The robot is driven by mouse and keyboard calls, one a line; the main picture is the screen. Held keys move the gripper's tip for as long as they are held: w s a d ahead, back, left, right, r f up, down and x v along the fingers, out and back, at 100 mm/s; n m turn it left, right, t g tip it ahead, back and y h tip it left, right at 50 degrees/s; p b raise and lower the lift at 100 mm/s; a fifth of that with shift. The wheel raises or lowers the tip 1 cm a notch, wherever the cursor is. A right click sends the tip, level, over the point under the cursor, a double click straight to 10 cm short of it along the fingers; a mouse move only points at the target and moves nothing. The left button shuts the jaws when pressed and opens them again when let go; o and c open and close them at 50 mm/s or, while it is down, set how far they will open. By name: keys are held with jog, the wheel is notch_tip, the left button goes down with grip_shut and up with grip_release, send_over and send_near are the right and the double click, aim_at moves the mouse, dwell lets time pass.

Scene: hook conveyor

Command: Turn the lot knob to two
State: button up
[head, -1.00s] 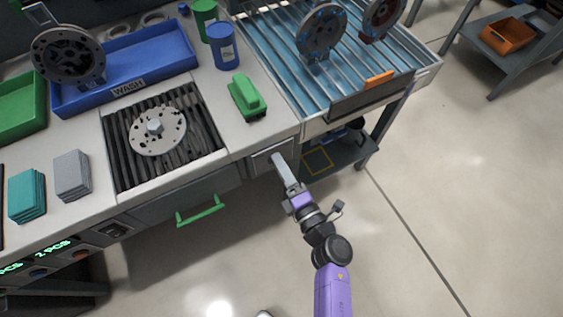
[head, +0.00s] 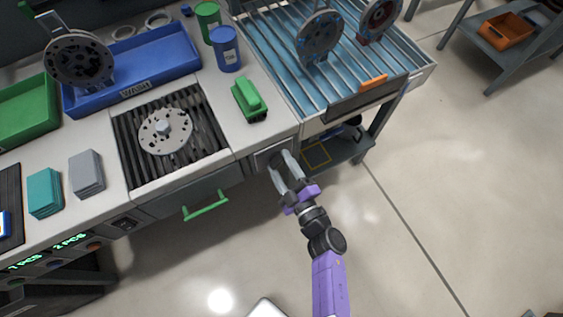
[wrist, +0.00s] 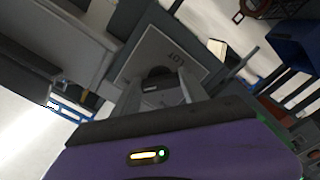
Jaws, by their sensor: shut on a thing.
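The lot panel (wrist: 190,50) is a grey plate marked LOT in the wrist view. The dark lot knob (wrist: 157,76) sits on it, partly hidden between my fingers. My gripper (wrist: 158,90) has one finger on each side of the knob and is shut on it. In the head view my gripper (head: 282,164) reaches the counter's front face, where the panel (head: 268,152) shows only in part. I cannot read any numbers around the knob or tell its setting.
A drawer with a green handle (head: 206,205) is left of my gripper. A slatted conveyor (head: 290,60) is at the upper right.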

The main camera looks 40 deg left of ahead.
jog(key=shift+f+m, duration=0.1)
jog(key=shift+m, duration=0.5)
jog(key=o, duration=1.4)
jog(key=p+v, duration=0.2)
jog(key=v, duration=0.6)
